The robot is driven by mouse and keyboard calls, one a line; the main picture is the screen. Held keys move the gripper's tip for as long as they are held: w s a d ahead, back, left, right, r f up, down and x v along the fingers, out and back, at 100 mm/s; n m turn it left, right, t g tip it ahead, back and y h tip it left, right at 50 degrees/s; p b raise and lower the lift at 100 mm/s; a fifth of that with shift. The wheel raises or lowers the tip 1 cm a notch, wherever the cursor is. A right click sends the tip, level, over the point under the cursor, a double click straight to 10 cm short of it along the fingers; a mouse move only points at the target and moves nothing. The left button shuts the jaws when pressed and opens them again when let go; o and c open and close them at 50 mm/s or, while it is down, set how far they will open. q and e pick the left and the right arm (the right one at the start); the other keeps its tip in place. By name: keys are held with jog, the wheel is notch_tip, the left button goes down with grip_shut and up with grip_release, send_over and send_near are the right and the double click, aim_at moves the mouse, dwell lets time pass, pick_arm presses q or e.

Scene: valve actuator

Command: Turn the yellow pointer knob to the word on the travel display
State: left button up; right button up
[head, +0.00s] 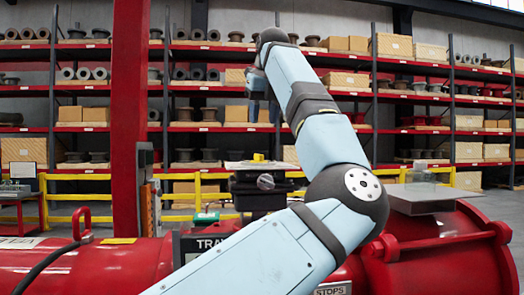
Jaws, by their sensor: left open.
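A small yellow knob (258,157) sits on the flat top plate of a dark box in the middle of the head view. It is too small to tell which way it points. A dark panel lettered "TRA" (210,244) shows below it; my arm covers the rest, and I can read no display word. My left arm rises from the bottom and bends back over. Its left gripper (258,105) hangs above the knob, apart from it, open and small in the picture. My right gripper is out of view.
Red actuator housings (435,255) fill the bottom on both sides. A red post (130,120) stands at the left. A grey plate (425,197) lies on the right housing. A yellow railing (90,178) and loaded shelves are behind.

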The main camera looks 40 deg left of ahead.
aim_at(259, 159)
pick_arm(q)
jog(key=x, duration=0.3)
jog(key=p+x, duration=0.1)
jog(key=x, duration=0.6)
jog(key=shift+w, duration=0.25)
jog(key=shift+r, duration=0.1)
jog(key=shift+c, duration=0.4)
jog(key=shift+d, duration=0.1)
grip_shut()
